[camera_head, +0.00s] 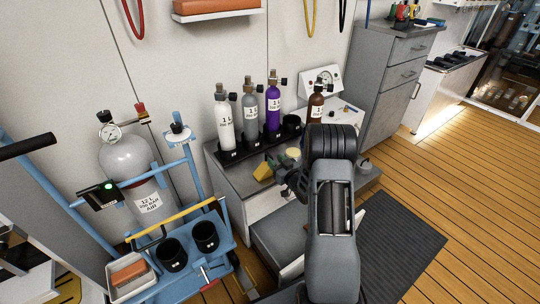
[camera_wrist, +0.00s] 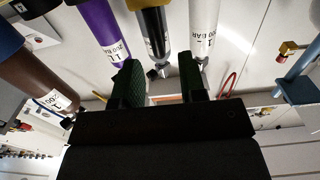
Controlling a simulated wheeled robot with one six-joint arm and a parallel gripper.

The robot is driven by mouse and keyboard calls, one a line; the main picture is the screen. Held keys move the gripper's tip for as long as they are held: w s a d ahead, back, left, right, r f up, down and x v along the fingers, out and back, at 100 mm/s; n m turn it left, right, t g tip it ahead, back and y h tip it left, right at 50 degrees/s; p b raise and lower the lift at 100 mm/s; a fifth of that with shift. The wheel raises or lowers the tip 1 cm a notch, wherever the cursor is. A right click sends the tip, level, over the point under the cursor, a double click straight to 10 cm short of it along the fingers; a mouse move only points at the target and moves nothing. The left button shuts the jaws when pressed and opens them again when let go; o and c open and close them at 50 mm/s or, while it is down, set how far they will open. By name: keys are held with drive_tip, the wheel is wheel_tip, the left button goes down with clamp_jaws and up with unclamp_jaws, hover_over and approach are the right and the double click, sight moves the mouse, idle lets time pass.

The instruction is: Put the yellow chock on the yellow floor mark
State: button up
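A small yellow block (camera_head: 263,172), which looks like the yellow chock, shows at the front of the grey bench top, just left of my gripper (camera_head: 287,168). Whether it touches a finger I cannot tell.
Several bottles, among them a white one (camera_head: 224,125) and a purple one (camera_head: 273,105), stand in a black rack on the bench (camera_head: 212,153). A blue trolley (camera_head: 190,262) with a grey cylinder (camera_head: 125,160) stands left. A dark mat (camera_head: 405,245) lies right; the wooden floor beyond is clear.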

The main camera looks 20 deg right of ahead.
drive_tip(key=s+d+p, duration=0.1)
drive_tip(key=s, duration=0.5)
drive_tip(key=s+a+r+m+g+h, duration=0.1)
drive_tip(key=s+a+r+g+h, duration=0.4)
drive_tip(key=r+g, duration=0.4)
wheel_tip(320, 180, up, 2)
drive_tip(key=shift+s+a+r+m, duration=0.1)
drive_tip(key=shift+s+a+m, duration=0.3)
drive_tip(key=shift+s+a, duration=0.45)
drive_tip(key=shift+o, duration=0.4)
drive_tip(key=s+a+r+g, duration=0.1)
drive_tip(key=s+a+g, duration=0.1)
drive_tip(key=s+a, duration=0.2)
drive_tip(key=s+a+r+g+y, duration=0.1)
drive_tip(key=s+a+r+g, duration=0.1)
drive_tip(key=s, duration=0.8)
drive_tip(key=shift+s+a+r+g, duration=0.15)
drive_tip(key=shift+s+a+g, duration=0.2)
drive_tip(key=shift+a+g, duration=0.6)
drive_tip(key=shift+s+a+y, duration=0.3)
drive_tip(key=shift+s+a, duration=0.05)
drive_tip(key=shift+a, duration=0.05)
